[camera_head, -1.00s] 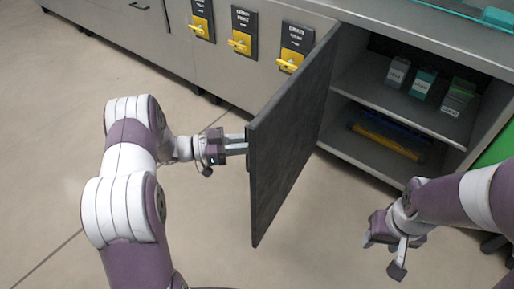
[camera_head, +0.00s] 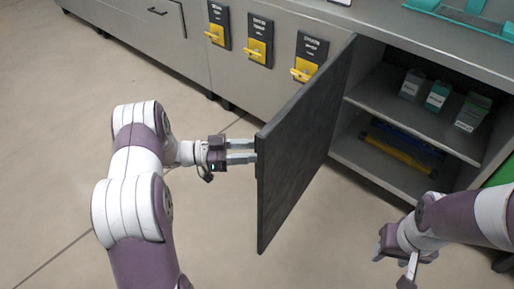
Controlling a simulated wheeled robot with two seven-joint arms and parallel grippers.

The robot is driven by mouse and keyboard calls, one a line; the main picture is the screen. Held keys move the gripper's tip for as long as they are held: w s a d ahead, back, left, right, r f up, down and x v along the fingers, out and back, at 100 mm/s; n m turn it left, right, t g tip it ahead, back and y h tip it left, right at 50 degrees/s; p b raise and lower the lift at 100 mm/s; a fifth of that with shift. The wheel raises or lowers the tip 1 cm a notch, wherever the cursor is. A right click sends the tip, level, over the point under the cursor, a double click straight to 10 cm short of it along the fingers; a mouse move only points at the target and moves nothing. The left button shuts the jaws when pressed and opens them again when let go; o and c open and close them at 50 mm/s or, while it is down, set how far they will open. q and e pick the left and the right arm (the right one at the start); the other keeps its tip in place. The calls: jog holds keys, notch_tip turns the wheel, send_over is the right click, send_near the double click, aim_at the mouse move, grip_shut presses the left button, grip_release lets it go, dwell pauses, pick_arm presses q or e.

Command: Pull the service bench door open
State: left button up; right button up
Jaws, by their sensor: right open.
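The dark grey service bench door (camera_head: 300,150) stands wide open, swung out from the bench on the right. My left gripper (camera_head: 241,150) is at the door's free edge, on its outer side. Its two fingers are apart, with a gap between them, and their tips reach the door edge. The door's handle is hidden or too small to make out. My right gripper (camera_head: 398,262) is open and empty at the lower right, in front of the open compartment and apart from the door.
The open compartment has a shelf (camera_head: 400,115) with several small boxes (camera_head: 438,95), and blue and yellow items (camera_head: 400,150) below. Yellow switches (camera_head: 257,48) line the bench front (camera_head: 185,60) left of the door. The floor (camera_head: 60,130) at left is clear.

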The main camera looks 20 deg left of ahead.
pick_arm(q)
jog(key=p+v, duration=0.1)
jog(key=v, duration=0.9)
jog(key=shift+p, duration=0.4)
jog(key=shift+r, duration=0.1)
